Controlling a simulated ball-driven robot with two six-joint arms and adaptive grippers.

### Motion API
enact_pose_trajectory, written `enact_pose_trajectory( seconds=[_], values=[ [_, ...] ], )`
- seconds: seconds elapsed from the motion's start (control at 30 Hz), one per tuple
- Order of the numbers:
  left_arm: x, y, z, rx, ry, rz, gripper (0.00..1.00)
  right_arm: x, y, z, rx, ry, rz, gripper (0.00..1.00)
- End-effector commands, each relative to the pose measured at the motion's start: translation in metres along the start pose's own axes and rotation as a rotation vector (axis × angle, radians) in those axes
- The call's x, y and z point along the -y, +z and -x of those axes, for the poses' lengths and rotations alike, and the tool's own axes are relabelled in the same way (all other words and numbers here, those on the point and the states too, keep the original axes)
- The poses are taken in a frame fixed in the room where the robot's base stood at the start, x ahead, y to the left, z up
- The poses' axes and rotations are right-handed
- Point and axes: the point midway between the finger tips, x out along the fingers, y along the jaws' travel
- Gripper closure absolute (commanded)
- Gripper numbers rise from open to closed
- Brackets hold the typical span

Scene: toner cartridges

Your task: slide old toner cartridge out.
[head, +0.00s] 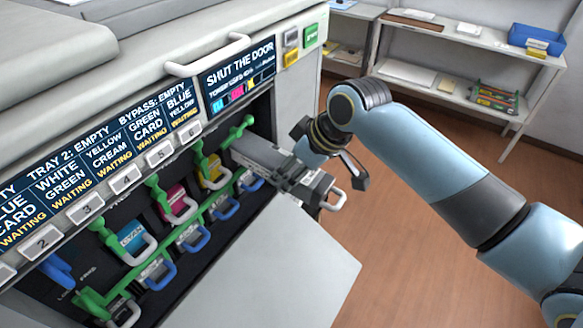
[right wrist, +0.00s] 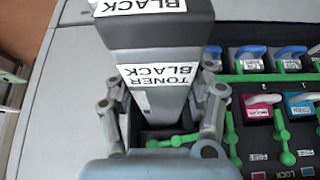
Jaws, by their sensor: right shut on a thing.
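The black toner cartridge (head: 258,153) is a long dark grey box with a pale handle at its front end. It sticks well out of the right-hand slot of the open printer (head: 285,105), and its rear end is at or inside the opening. My right gripper (head: 318,172) is shut on it near its front end. In the right wrist view the cartridge (right wrist: 160,30) shows "BLACK" and "TONER BLACK" labels, with my fingers on both sides. My left gripper is not in view.
Yellow (head: 213,172), magenta (head: 176,203) and cyan (head: 132,238) cartridges sit in the other slots, beside green levers and blue handles. The lowered door (head: 270,270) lies below. The panel reads "SHUT THE DOOR". Shelves (head: 470,40) hold a blue bin (head: 535,40). Open floor lies right.

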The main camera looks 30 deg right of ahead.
Motion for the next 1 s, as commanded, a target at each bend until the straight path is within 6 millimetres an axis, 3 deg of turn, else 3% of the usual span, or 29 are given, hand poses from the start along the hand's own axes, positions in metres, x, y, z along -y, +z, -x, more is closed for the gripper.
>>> enact_pose_trajectory(
  seconds=[0.47, 1.0],
  values=[
    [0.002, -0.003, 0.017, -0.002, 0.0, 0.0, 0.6, 0.0, 0.019, 0.014, 0.0, 0.0, 0.001, 1.0],
    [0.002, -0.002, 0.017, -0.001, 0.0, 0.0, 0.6, -0.001, 0.05, 0.03, -0.001, 0.002, 0.001, 1.0]
  ],
)
